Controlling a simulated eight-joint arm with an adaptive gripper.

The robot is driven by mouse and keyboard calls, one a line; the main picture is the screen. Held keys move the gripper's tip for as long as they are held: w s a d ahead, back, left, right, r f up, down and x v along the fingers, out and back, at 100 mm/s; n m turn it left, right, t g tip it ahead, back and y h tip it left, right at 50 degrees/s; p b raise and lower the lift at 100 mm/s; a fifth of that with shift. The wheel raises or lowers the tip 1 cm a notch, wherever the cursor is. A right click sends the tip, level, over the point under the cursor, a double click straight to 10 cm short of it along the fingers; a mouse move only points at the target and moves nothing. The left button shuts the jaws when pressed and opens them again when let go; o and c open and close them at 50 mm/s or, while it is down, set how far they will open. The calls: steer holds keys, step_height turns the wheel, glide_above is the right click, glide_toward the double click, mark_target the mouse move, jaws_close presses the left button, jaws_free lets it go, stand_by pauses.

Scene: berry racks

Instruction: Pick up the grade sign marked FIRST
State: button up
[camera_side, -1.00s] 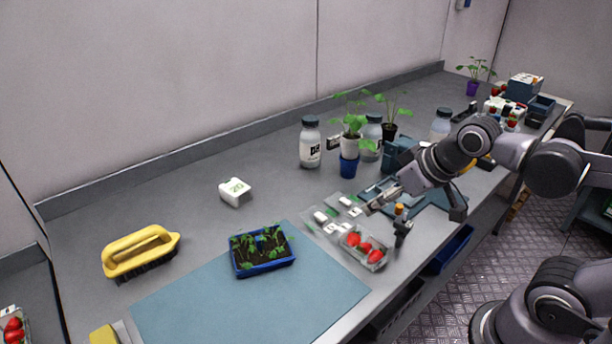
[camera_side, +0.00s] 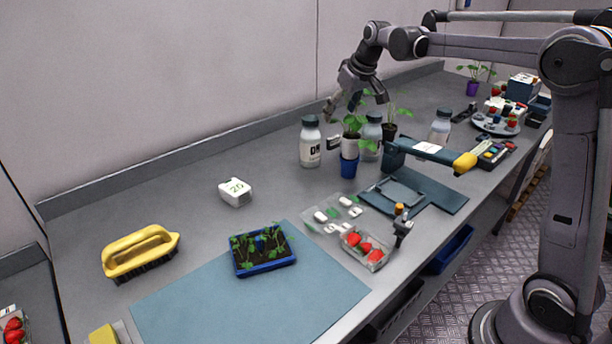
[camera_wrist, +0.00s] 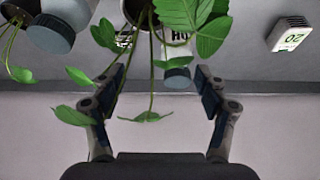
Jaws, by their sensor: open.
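My gripper (camera_side: 355,98) is open and empty, above and behind the sign and the plant, near the back wall. In the wrist view my fingers (camera_wrist: 160,88) are spread wide, with plant stems and leaves between and around them. I cannot pick out the sign surely there.
A white block marked 20 (camera_side: 236,191) stands left of the bottle. More bottles and a dark-potted plant (camera_side: 389,130) stand to the right. A seedling tray (camera_side: 263,268), strawberry punnet (camera_side: 377,264) and yellow brush (camera_side: 140,251) are nearer.

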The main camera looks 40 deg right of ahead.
glide_toward(334, 138)
steer(key=r, duration=0.1)
steer(key=shift+g, duration=0.3)
steer(key=x, duration=0.6)
steer(key=shift+w, duration=0.45)
steer(key=shift+s+x, duration=0.1)
steer(key=shift+x, duration=1.2)
steer(key=shift+s+x, duration=0.15)
steer(key=shift+x, duration=1.15)
steer(key=shift+d+f, duration=0.1)
steer(key=c, duration=1)
